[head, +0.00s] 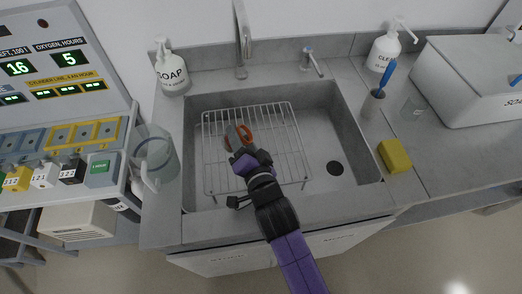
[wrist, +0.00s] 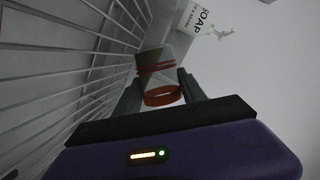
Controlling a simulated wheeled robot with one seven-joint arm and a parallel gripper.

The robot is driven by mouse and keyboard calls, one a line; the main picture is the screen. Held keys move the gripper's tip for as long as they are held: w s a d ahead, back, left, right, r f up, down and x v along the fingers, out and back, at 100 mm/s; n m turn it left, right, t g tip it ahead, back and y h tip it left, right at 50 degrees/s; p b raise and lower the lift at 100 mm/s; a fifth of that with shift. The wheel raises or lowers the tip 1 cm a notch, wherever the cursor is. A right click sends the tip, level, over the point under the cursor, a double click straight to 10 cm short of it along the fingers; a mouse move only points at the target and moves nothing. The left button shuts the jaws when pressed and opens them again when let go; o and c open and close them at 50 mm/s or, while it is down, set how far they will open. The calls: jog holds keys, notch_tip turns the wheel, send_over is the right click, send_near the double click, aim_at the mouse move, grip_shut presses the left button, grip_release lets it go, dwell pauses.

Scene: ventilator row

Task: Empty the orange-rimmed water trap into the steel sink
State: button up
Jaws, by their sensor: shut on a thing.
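The orange-rimmed water trap (wrist: 160,80) is a small clear cup with orange bands, held between the fingers of my gripper (wrist: 162,92) in the wrist view. In the head view the trap (head: 243,135) shows as an orange ring at the tip of my gripper (head: 238,142), above the wire rack. My gripper is shut on the trap. The trap looks tilted in the wrist view; whether any water is in it I cannot tell. The steel sink (head: 335,125) lies below, with a dark drain hole (head: 334,168) at its right.
A wire rack (head: 290,130) covers the sink's left and middle. A soap bottle (head: 172,75) and a clear jug (head: 158,158) stand at the left. A yellow sponge (head: 394,156), a brush (head: 380,85) and a white bin (head: 470,85) are at the right. The tap (head: 242,45) rises behind.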

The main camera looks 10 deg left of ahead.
aim_at(251, 139)
jog(key=shift+d+f+m+y+b, duration=0.1)
jog(key=shift+f+m+y+b, duration=0.3)
jog(key=shift+f+m+b, duration=0.45)
dwell(0.6)
jog(key=shift+r+m, duration=0.35)
jog(key=shift+r, duration=0.05)
jog(key=shift+w+d+r+m, duration=0.1)
jog(key=shift+d+r+m, duration=0.05)
jog(key=shift+r+m, duration=0.45)
jog(key=shift+w+d+r+m+t+y+b, duration=0.1)
jog(key=shift+d+r+m+t+y+b, duration=0.2)
jog(key=shift+b, duration=0.6)
jog(key=shift+w+d+m+t+b, duration=0.1)
jog(key=shift+d+m+b, duration=0.3)
jog(key=shift+b, duration=0.45)
jog(key=shift+d+r+m, duration=0.15)
jog(key=shift+m, duration=0.65)
dwell(0.9)
jog(key=shift+d+r+m+t, duration=0.1)
jog(key=shift+r+m+t, duration=0.2)
jog(key=shift+r+m, duration=0.15)
dwell(0.3)
